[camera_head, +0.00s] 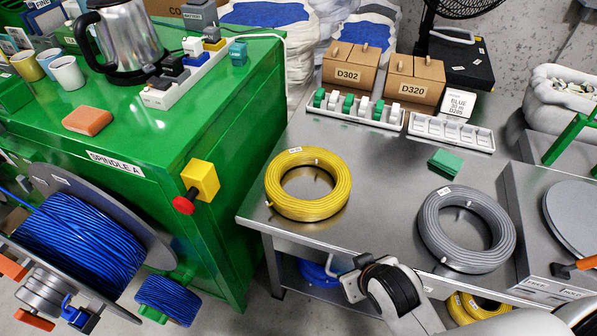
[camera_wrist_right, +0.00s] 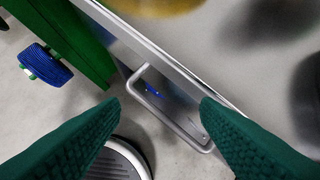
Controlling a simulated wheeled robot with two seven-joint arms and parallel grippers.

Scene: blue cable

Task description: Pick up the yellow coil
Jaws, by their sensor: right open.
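The yellow coil (camera_head: 341,192) lies flat on the steel table, near its front left corner, in the head view. A blurred yellow patch, the coil or its reflection, shows at the top edge of the right wrist view. My right arm comes in from the bottom of the head view, in front of the table's front edge and below the coil. My right gripper (camera_wrist_right: 160,102) is open and empty in the wrist view, its green fingers spread, apart from the coil. In the head view its fingertips cannot be made out. My left gripper is not in view.
A grey coil (camera_head: 425,222) lies to the right on the steel table (camera_head: 385,165). A metal handle (camera_wrist_right: 150,90) juts from the table front between my fingers. A green cabinet (camera_head: 225,235) stands left. Boxes and socket strips (camera_head: 350,110) line the back.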

